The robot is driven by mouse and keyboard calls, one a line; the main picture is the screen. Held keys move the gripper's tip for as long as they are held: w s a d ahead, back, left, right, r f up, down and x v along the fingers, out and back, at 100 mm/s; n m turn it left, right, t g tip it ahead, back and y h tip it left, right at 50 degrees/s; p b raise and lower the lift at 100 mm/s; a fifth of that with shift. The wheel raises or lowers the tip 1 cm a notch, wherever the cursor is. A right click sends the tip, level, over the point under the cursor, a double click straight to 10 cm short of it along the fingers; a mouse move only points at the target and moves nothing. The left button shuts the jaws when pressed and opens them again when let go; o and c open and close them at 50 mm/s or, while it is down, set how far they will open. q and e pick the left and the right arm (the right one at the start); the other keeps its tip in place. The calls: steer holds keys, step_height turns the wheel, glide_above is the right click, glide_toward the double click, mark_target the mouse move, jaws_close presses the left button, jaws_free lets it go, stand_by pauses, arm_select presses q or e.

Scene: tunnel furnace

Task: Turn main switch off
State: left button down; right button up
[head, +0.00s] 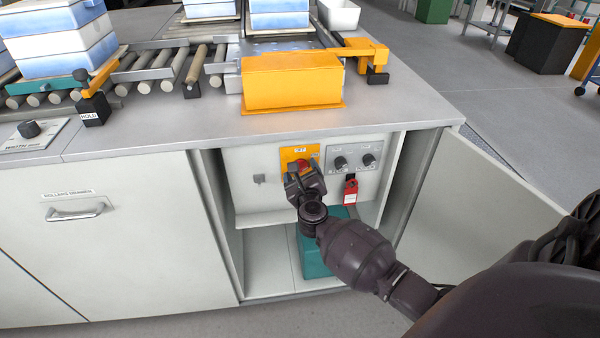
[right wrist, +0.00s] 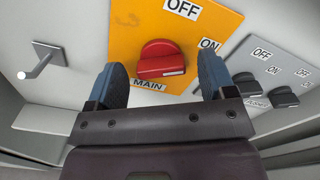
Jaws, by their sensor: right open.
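The main switch is a red knob (right wrist: 160,60) on a yellow plate (right wrist: 205,40) marked OFF, ON and MAIN. In the right wrist view its handle lies roughly crosswise, with OFF above and ON to the right. In the head view the yellow plate (head: 299,153) sits inside the open cabinet, and the red knob (head: 302,166) is partly hidden by my gripper. My right gripper (head: 304,176) is open in front of the knob. Its two fingers (right wrist: 163,75) stand either side of the knob, with gaps visible. My left gripper is not in view.
A grey plate with two black knobs (head: 355,160) is right of the switch, with a red tag (head: 350,192) below. The cabinet door (head: 470,205) stands open at right. A teal box (head: 315,262) is on the cabinet floor. The counter edge (head: 330,128) overhangs the opening.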

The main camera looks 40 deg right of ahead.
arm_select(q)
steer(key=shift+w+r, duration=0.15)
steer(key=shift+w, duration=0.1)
arm_select(e)
steer(key=shift+w, duration=0.15)
steer(key=c, duration=0.9)
steer(key=shift+c, duration=0.2)
